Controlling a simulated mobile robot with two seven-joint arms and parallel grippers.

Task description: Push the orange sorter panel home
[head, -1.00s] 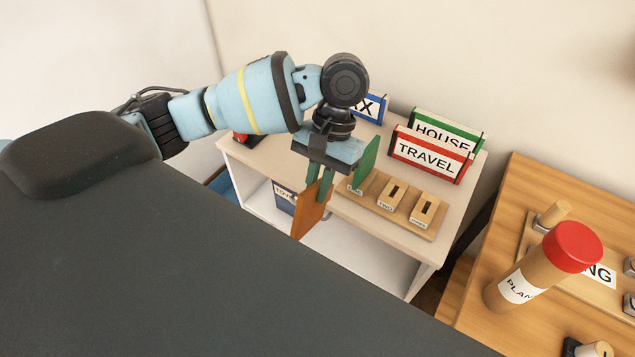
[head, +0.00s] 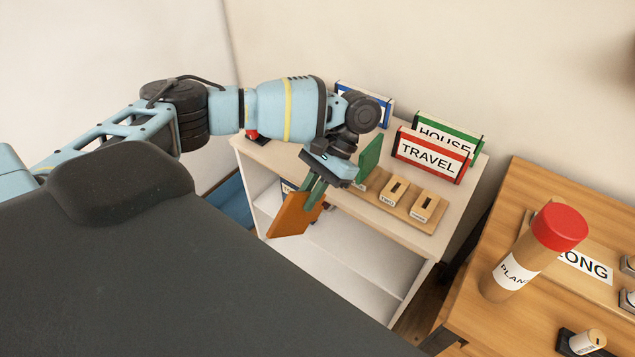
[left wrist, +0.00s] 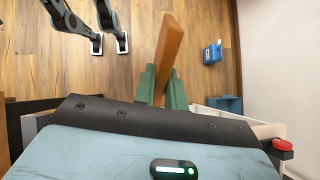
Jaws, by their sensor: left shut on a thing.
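The orange sorter panel (head: 294,215) is held in my left gripper (head: 315,190), which is shut on it. In the head view the panel hangs tilted, in front of the white shelf unit's open front and below its top. In the left wrist view the orange panel (left wrist: 170,45) is seen edge-on, sticking out between the green fingers (left wrist: 162,88) of my left gripper. The slot it fits is not clearly visible. My right gripper is not in view.
The white shelf unit (head: 410,235) bears a slotted wooden block row (head: 410,205), a green panel (head: 370,153) and the TRAVEL (head: 428,157) and HOUSE (head: 462,130) boxes. A wooden table with a red-capped tube (head: 525,258) stands right. A red button (left wrist: 283,145) shows in the wrist view.

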